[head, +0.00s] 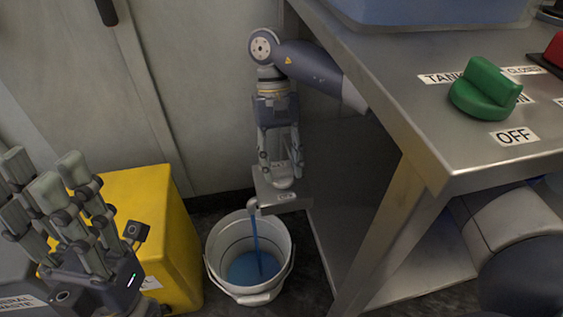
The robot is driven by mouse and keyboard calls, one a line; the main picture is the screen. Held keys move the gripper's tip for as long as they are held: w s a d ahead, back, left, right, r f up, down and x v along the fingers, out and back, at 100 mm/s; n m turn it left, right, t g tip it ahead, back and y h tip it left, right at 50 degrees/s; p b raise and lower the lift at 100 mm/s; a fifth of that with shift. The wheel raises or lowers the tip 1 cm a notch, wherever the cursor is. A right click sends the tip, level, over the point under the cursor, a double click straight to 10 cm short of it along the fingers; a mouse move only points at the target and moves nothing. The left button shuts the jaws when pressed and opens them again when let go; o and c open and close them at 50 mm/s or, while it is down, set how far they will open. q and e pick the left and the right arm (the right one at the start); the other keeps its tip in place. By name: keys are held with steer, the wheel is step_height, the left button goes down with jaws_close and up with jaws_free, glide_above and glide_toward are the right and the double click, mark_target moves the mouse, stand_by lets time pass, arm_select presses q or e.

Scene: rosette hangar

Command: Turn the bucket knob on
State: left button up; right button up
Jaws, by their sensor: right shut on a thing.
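A metal tap fixture (278,203) with a small label and a bent spout stands above a white bucket (217,240). A stream of blue liquid (257,245) runs from the spout into the bucket, and blue liquid covers the bucket's bottom. My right gripper (281,178) points down and is shut on a pale grey knob at the top of the fixture. Its fingers hide much of the knob. My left gripper (44,178) is at the lower left with its fingers raised and apart, empty, in front of a yellow bin.
A steel table (430,125) fills the right side, with a green knob (485,92), ON and OFF labels, a red control (556,50) and a blue container (430,8). The yellow bin (170,225) stands left of the bucket. The table leg is close at right.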

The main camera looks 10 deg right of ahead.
stand_by(0.3)
steer(key=o, duration=1)
steer(key=shift+o, duration=0.2)
